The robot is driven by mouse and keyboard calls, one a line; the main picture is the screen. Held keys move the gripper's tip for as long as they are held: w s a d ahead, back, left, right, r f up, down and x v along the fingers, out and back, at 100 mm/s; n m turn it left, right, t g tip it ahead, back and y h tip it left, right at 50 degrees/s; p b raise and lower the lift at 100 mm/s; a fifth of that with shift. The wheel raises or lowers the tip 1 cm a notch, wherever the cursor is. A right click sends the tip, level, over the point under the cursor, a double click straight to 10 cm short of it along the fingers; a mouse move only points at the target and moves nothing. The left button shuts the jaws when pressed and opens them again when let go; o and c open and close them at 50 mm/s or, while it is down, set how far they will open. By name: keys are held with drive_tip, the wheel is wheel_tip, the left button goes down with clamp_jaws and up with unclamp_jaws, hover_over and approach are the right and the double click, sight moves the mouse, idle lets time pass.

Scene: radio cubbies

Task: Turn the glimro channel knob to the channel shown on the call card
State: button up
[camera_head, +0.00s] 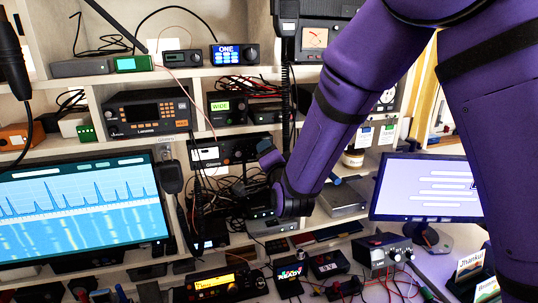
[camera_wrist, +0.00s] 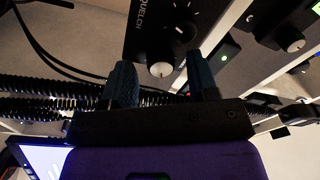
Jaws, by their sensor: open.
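My gripper (camera_head: 268,156) reaches the middle shelves in the head view, close to the right end of a black radio (camera_head: 218,151) with a pale display. In the wrist view my gripper (camera_wrist: 161,78) is open, with its blue fingers apart. A pale round knob (camera_wrist: 161,69) appears between the fingertips, on a black panel (camera_wrist: 152,32) lettered "QUELCH", the word cut by the frame edge. A second dial with white ticks (camera_wrist: 185,29) is above it. Contact cannot be told. I cannot read "glimro" on any unit or identify the call card for certain.
Another knobbed unit (camera_wrist: 291,38) with a green light is at the right in the wrist view. Coiled black cords (camera_wrist: 50,105) run beside my gripper. Two monitors (camera_head: 82,208) (camera_head: 430,185) flank the shelves. Small printed cards (camera_head: 470,264) stand at the lower right.

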drive_tip(key=v, duration=1)
drive_tip(key=shift+s, duration=0.15)
drive_tip(key=w+a+m, duration=0.2)
drive_tip(key=w+m, duration=0.8)
drive_tip(key=m, duration=0.4)
drive_tip(key=shift+w+a+r+g+h, duration=0.25)
drive_tip(key=shift+a+r+g+h, duration=0.1)
drive_tip(key=shift+r+h, duration=0.1)
drive_tip(key=c, duration=0.9)
